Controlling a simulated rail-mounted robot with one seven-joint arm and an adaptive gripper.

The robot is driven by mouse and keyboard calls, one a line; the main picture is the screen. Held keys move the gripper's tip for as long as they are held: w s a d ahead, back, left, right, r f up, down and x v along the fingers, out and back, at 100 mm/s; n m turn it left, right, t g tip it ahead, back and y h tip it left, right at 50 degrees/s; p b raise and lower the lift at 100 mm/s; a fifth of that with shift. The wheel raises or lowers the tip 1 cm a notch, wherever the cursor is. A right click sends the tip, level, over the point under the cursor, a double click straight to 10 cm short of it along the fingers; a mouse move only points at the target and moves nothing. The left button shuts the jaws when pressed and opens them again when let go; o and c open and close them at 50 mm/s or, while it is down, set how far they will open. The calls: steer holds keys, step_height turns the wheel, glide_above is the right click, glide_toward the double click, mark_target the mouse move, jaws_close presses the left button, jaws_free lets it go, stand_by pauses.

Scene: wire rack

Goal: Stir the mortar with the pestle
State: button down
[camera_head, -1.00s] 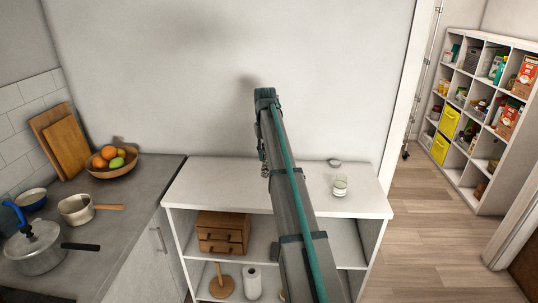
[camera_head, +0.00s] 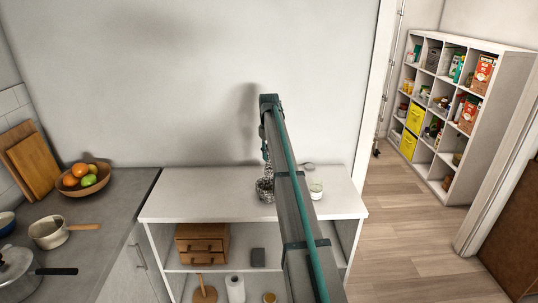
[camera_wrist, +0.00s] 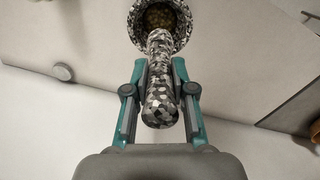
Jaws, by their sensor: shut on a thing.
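The mortar (camera_head: 263,192) has a black, grey and white mosaic pattern and stands on the white shelf top, partly hidden behind my arm. In the wrist view the mortar (camera_wrist: 134,18) shows at the top, with a yellowish-brown filling inside. The pestle (camera_wrist: 160,100) has the same mosaic pattern. My gripper (camera_wrist: 160,68) is shut on the pestle, with one finger on each side of it. The pestle's far end reaches over or into the mortar's opening; its tip and any contact are hard to tell.
A glass (camera_head: 316,188) and a small grey round thing (camera_head: 307,168) are close to the mortar on the right. The left part of the shelf top (camera_head: 195,190) is clear. A fruit bowl (camera_head: 68,186) sits on the counter at left. A wall stands behind.

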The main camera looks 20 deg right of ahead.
mark_target(269, 169)
steer(key=shift+f+b, duration=1.35)
steer(key=shift+f, duration=3.45)
